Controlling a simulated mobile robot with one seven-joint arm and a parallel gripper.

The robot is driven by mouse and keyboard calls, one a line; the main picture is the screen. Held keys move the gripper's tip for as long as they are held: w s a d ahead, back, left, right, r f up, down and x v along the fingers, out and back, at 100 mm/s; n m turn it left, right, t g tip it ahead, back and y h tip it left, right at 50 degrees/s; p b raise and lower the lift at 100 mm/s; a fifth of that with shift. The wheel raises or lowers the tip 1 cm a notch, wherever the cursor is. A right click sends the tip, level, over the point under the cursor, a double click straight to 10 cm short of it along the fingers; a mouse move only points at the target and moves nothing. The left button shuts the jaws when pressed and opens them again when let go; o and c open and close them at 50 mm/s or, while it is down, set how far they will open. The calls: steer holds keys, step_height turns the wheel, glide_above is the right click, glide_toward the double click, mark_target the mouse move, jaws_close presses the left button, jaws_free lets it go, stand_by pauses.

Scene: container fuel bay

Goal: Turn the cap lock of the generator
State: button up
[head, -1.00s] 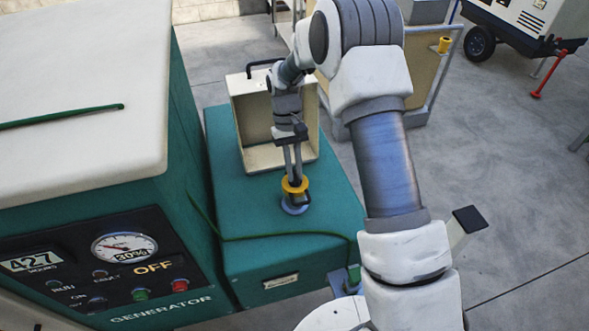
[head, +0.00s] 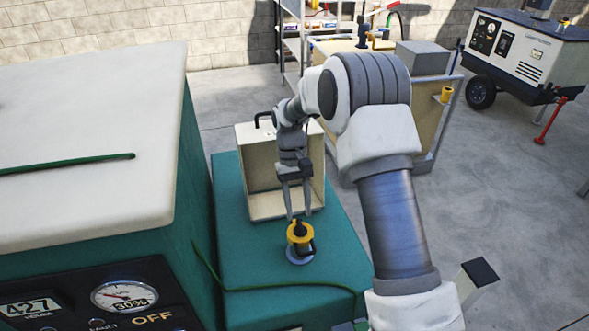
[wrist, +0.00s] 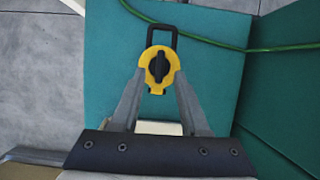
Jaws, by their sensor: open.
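The generator's yellow cap (head: 300,232) stands on a round grey-blue base on top of the teal box. A black loop (wrist: 162,36) shows beside it. In the wrist view the cap (wrist: 152,64) carries a dark, narrow lock knob (wrist: 158,67), which lies roughly lengthwise in the picture. My gripper (head: 299,216) points down with its fingertips just over the cap. In the wrist view my gripper (wrist: 160,76) is open, with one finger on each side of the cap. I cannot tell whether the fingers touch it.
An open cream box (head: 250,170) stands on the teal top right behind my gripper. The tall generator cabinet (head: 90,140) with its gauge panel rises on the left. A green cable (head: 250,289) runs across the teal top. A cart and a trailer unit (head: 525,50) stand farther back.

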steer(key=v, duration=1.4)
steer(key=shift+p, duration=0.4)
